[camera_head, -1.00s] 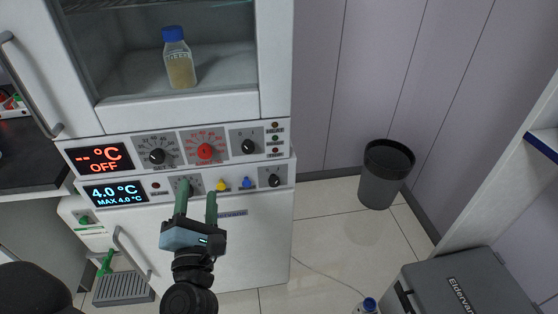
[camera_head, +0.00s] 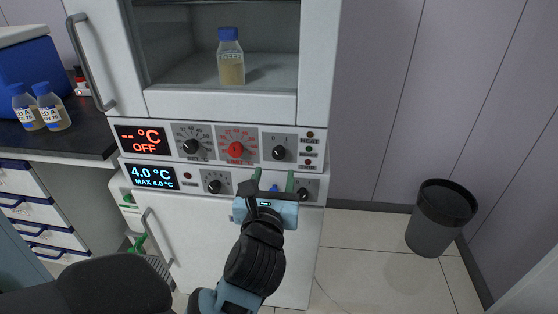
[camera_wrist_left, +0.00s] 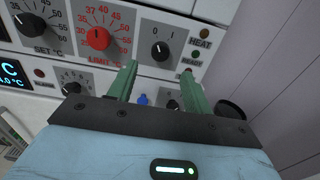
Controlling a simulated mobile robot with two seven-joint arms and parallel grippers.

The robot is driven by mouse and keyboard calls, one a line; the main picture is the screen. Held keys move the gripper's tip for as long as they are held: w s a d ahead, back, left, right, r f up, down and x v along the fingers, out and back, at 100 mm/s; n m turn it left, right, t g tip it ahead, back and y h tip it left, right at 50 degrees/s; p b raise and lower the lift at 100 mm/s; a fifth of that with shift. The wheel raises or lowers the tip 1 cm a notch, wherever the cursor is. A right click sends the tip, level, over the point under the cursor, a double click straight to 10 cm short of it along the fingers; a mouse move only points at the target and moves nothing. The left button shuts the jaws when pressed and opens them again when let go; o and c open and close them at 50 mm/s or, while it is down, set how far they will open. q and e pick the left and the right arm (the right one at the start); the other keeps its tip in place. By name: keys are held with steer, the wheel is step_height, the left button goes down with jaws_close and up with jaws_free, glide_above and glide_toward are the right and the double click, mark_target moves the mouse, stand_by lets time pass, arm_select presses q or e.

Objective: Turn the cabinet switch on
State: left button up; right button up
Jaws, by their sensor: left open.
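The white cabinet (camera_head: 222,104) has an upper panel whose display (camera_head: 142,139) reads "-- °C OFF". At the right of that panel is a black rotary switch (camera_head: 278,153) marked 0 and 1; in the wrist view the switch (camera_wrist_left: 160,50) has its pointer near upright, toward the 0 side. A lower panel has a similar black knob (camera_head: 303,193), partly behind my fingers. My left gripper (camera_head: 273,180) is open and empty, its green fingers pointing at the panels just below the upper switch. In the wrist view the fingertips (camera_wrist_left: 159,72) flank the space below that switch, apparently not touching it.
Red and black dials (camera_head: 236,149) sit left of the switch, with indicator lamps (camera_head: 309,149) to its right. A bottle (camera_head: 231,58) stands behind the cabinet glass. A black bin (camera_head: 440,217) stands on the floor at right. A dark counter with bottles is at left.

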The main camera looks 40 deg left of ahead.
mark_target(278, 156)
arm_select(q)
steer(key=x, duration=0.6)
steer(key=shift+w+a, duration=0.1)
steer(key=shift+w, duration=0.05)
arm_select(e)
steer(key=shift+s+a, duration=0.1)
steer(key=shift+s, duration=0.2)
arm_select(q)
steer(key=shift+c, duration=0.3)
arm_select(e)
steer(key=shift+w, duration=0.15)
